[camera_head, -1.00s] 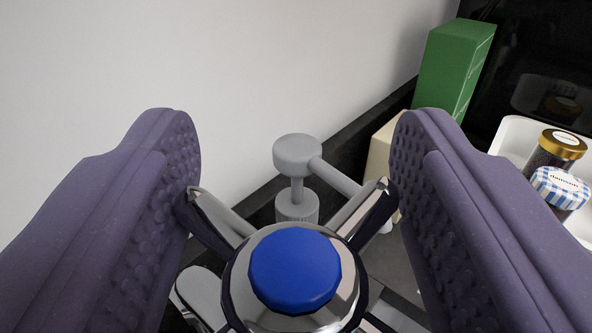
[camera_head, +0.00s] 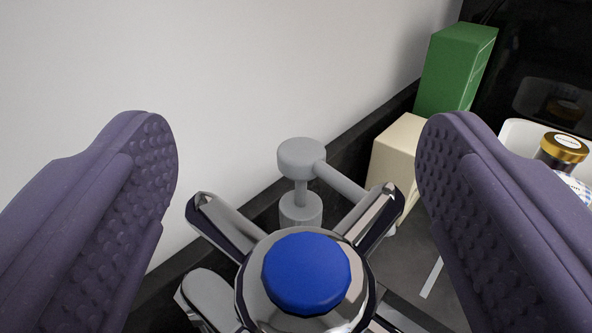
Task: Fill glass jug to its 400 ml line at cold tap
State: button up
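The cold tap handle (camera_head: 307,273) is a chrome cross with a blue cap. It sits low in the middle of the view, between the fingers of my gripper (camera_head: 297,190). My gripper's two purple padded fingers are open, one on each side of the handle, with a gap to the handle arms on both sides. Behind the handle stands a grey tap-like fitting (camera_head: 301,160) with a round head and an arm slanting down to the right. The glass jug is not in view.
A white wall (camera_head: 180,70) rises behind and to the left. A cream box (camera_head: 396,150) and a green box (camera_head: 455,70) stand at the back right. A white tray (camera_head: 518,132) with lidded jars (camera_head: 562,150) is at the far right, partly behind the right finger.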

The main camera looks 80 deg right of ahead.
jog(key=v, duration=0.7)
jog(key=shift+a+p, duration=0.3)
jog(key=shift+a, duration=0.1)
jog(key=shift+s+f, duration=0.1)
jog(key=shift+f, duration=0.05)
